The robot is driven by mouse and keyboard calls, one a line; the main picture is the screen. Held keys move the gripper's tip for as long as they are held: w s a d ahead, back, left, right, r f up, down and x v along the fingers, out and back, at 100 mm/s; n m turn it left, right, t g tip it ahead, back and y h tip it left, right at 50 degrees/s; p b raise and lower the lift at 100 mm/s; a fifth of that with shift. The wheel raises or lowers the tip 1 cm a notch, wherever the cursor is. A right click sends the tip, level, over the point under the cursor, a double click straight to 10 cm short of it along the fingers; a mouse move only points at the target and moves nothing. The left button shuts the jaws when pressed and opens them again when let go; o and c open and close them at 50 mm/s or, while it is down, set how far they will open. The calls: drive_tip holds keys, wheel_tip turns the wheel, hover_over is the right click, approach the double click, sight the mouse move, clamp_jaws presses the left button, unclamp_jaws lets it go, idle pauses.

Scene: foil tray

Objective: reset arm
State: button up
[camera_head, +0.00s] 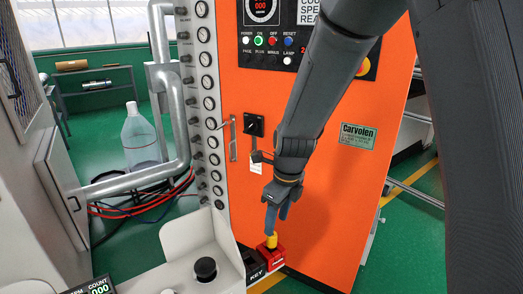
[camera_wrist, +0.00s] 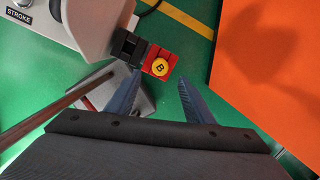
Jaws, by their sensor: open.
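My gripper (camera_head: 272,228) hangs at the end of my dark arm, pointing down in front of the orange cabinet. In the wrist view its two blue-grey fingers (camera_wrist: 160,77) are spread apart with nothing between them. A red block with a round yellow top (camera_head: 271,241) is just below the fingertips. In the wrist view the yellow top (camera_wrist: 159,67) bears a letter B and lies just beyond the fingertips. I cannot tell whether the fingers touch it. No foil tray shows.
The orange cabinet (camera_head: 310,140) stands close behind my gripper, with a black handle (camera_head: 253,124). A pale machine with a black knob (camera_head: 205,268) is at lower left. A black key box (camera_head: 252,262) adjoins the red block. Pipes and a bottle (camera_head: 138,138) are farther left.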

drive_tip(key=s+d+r+n, duration=0.2)
drive_tip(key=s+d+n, duration=0.4)
drive_tip(key=n, duration=0.6)
drive_tip(key=s+d+r+n+h, duration=0.1)
drive_tip(key=s+d+r+n, duration=0.1)
drive_tip(key=s+d+n, duration=0.5)
drive_tip(key=shift+s+d+n, duration=0.25)
drive_tip(key=shift+s+n, duration=0.3)
drive_tip(key=shift+n, duration=2.75)
